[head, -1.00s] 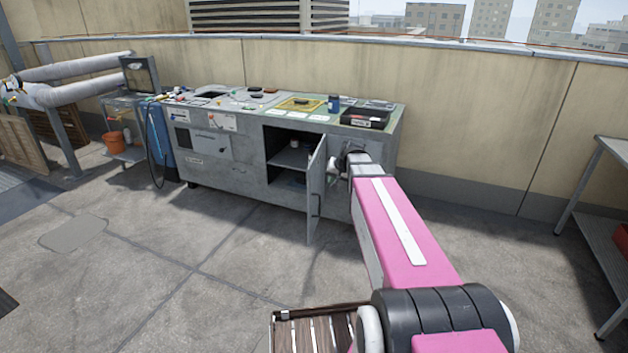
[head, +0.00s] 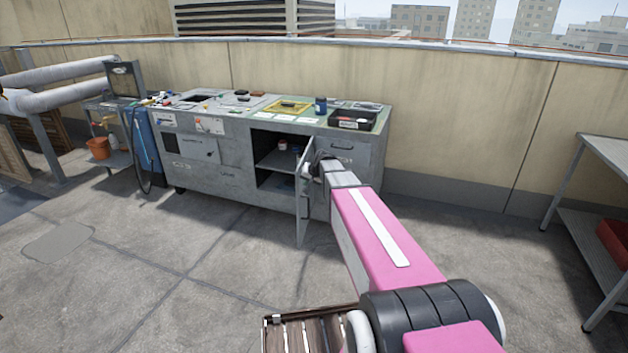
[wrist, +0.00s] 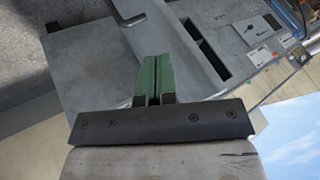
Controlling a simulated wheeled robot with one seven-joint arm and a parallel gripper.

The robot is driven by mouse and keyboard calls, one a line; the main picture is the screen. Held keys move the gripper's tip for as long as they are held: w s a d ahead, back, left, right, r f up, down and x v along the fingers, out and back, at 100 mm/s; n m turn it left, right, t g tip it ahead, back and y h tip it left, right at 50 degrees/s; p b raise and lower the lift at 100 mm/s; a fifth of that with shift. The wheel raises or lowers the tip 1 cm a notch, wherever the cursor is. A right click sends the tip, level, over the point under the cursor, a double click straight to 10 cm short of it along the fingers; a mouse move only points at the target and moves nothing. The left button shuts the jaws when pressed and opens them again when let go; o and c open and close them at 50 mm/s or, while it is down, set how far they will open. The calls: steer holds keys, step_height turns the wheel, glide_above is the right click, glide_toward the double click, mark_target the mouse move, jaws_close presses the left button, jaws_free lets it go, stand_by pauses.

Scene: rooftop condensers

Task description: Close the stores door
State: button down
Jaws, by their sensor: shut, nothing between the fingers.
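The stores door (head: 303,212) is a grey panel on the front of the grey workbench (head: 215,178). It stands wide open, jutting out from the front, with the dark compartment (head: 272,157) showing to its left. My gripper (head: 313,166) is at the right side of the door's upper part, and my arm partly covers it in the head view. In the wrist view its green fingers (wrist: 154,78) are together and empty, in front of a grey metal panel. I cannot tell whether they touch the door.
Small containers (head: 284,145) stand inside the compartment. A black tray (head: 352,120) and a yellow tray (head: 288,107) lie on the bench top. A slatted wooden item (head: 305,330) is low in front. A metal table (head: 600,190) stands at right. The floor before the bench is clear.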

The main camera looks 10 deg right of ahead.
steer(key=shift+w+a, duration=0.3)
steer(key=shift+a, duration=0.6)
steer(key=shift+a, duration=0.1)
